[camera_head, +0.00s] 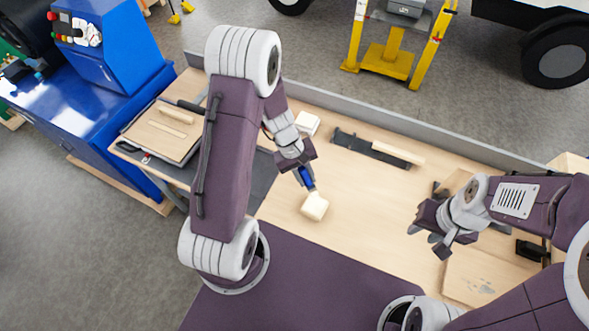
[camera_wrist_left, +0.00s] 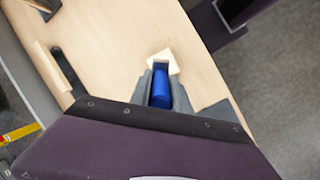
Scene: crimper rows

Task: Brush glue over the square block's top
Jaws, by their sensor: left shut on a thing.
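My left gripper (camera_head: 303,174) is shut on a blue cylindrical handle (camera_head: 306,178), seemingly the glue brush; it also shows in the left wrist view (camera_wrist_left: 160,88). The handle points down at a small cream block (camera_head: 315,207) on the table, which shows just past it in the left wrist view (camera_wrist_left: 164,62). The brush's tip is hard to make out, and I cannot tell whether it touches the block. Another pale, squarish block (camera_head: 307,122) lies further back, behind the left gripper. My right gripper (camera_head: 425,236) is open and empty above the table's right part.
A dark, long holder (camera_head: 370,149) and a pale wooden bar (camera_head: 398,153) lie at the back. A flat wooden board (camera_head: 485,280) lies at the front right. A dark-edged board with a stick (camera_head: 171,114) is at the left. The middle of the table is clear.

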